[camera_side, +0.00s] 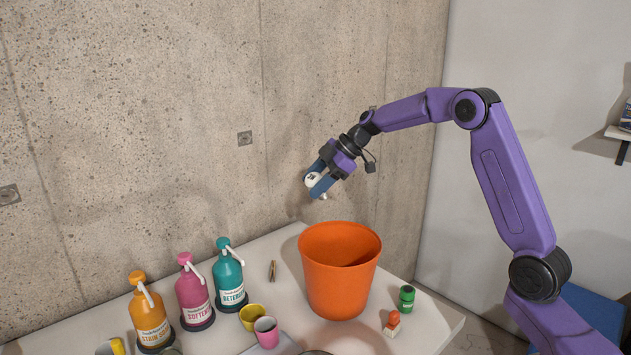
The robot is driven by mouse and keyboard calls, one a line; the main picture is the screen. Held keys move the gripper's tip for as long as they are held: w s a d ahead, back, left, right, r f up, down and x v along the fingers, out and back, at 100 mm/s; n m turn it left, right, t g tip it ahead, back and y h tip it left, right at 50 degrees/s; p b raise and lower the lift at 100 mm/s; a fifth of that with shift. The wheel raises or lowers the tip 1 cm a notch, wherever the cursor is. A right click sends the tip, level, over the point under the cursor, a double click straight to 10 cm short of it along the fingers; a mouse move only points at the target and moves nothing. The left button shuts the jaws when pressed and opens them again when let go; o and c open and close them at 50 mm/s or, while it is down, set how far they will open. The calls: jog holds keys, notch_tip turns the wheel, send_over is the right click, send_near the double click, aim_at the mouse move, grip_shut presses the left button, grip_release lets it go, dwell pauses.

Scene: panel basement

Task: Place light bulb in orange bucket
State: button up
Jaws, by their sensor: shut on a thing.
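My gripper (316,184) is shut on a small white object, which looks like the light bulb (311,179). It is held in the air above and slightly left of the orange bucket, apart from its rim. Part of the bulb is hidden by the blue fingers. The orange bucket (338,285) stands upright on the table with its open top facing up. Its bottom inside cannot be seen.
On the white table (390,335), orange (150,318), pink (194,294) and teal (229,277) bottles stand left. Yellow (253,317) and pink (267,333) cups are near the bucket. A green can (406,298) and a red-topped stamp-like item (392,323) stand right. A concrete wall is behind.

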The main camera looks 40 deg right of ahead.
jog(key=s+a+n+g, duration=0.1)
jog(key=s+a+n, duration=0.2)
jog(key=s+n, duration=1.4)
jog(key=w+f+n, duration=0.3)
jog(key=f, duration=0.7)
jog(key=shift+d+f+h, duration=0.15)
jog(key=shift+f+h, duration=0.05)
jog(key=shift+h, duration=0.2)
jog(key=o, duration=1.1)
jog(key=shift+r, duration=3.55)
